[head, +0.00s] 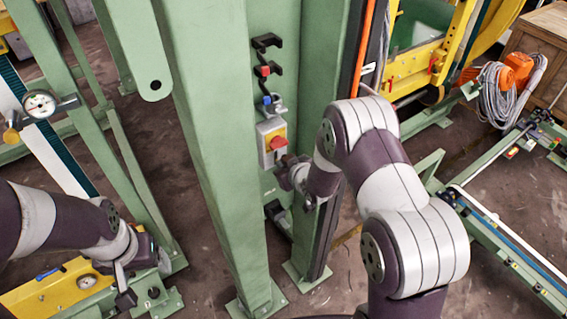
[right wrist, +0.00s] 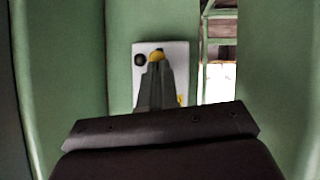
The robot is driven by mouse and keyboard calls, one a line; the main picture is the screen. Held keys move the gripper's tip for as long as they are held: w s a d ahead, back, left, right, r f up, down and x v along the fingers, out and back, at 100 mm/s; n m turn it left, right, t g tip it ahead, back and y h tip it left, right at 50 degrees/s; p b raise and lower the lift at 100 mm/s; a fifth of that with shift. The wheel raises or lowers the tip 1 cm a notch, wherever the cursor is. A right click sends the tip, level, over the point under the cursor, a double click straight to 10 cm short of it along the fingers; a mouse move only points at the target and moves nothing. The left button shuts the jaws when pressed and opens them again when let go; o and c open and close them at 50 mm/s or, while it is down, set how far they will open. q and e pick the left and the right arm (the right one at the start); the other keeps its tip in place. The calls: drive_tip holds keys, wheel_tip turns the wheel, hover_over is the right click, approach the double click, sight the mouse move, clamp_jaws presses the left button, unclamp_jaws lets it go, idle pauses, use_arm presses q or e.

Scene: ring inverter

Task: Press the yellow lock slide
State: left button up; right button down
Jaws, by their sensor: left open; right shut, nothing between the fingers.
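In the right wrist view a pale plate (right wrist: 174,48) on a green surface carries a dark round part (right wrist: 139,59) and a yellow part (right wrist: 157,55). I cannot tell for sure that the yellow part is the lock slide. My right gripper (right wrist: 156,66) is shut and empty, its tips just in front of or at the yellow part; contact cannot be told. In the head view my right gripper (head: 284,175) is at the green column, below a switch box, its tips hardly visible. My left gripper (head: 124,287) is open and empty at lower left.
The switch box (head: 271,141) with a red knob sits on the green column (head: 215,130), below black hooks (head: 266,55). A pressure gauge (head: 40,104) stands at left. A yellow plate (head: 55,290) lies near my left gripper. Coiled cable (head: 497,90) hangs at right.

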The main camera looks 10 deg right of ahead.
use_arm(q)
drive_tip(key=shift+f, duration=0.15)
use_arm(e)
drive_tip(key=shift+f, duration=0.15)
use_arm(q)
drive_tip(key=shift+f+b, duration=0.5)
drive_tip(key=shift+f, duration=0.25)
use_arm(e)
drive_tip(key=v, duration=1.2)
drive_tip(key=shift+s, duration=0.25)
